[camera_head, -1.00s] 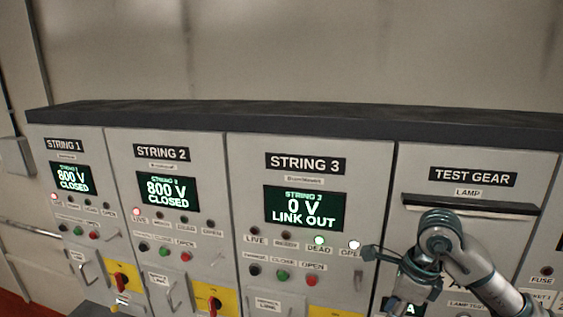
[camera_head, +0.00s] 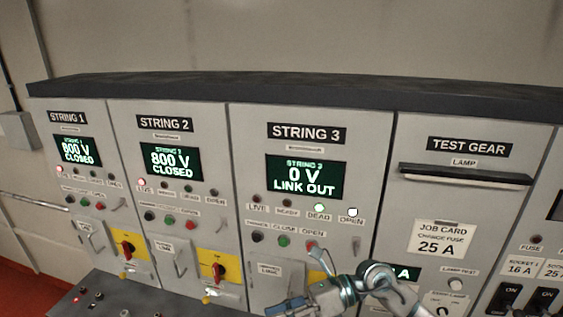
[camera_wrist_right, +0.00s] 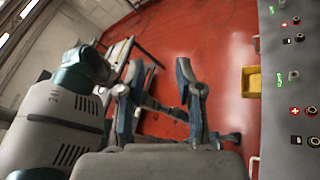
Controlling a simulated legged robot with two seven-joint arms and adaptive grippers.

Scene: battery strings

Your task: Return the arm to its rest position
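My right arm (camera_head: 378,278) comes in at the lower right of the head view, in front of the String 3 and Test Gear panels. Its gripper end is low, near the bottom edge, and partly cut off. In the right wrist view my right gripper (camera_wrist_right: 158,66) has its two fingers well apart. Nothing is between them, and red floor shows beyond. My left gripper is not in view.
The String 3 screen (camera_head: 306,177) reads 0 V, LINK OUT. String 1 (camera_head: 77,150) and String 2 (camera_head: 171,162) read 800 V, CLOSED. A job card (camera_head: 441,239) reads 25 A. The wrist view shows a yellow bin (camera_wrist_right: 251,81) beside a grey panel edge (camera_wrist_right: 290,75).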

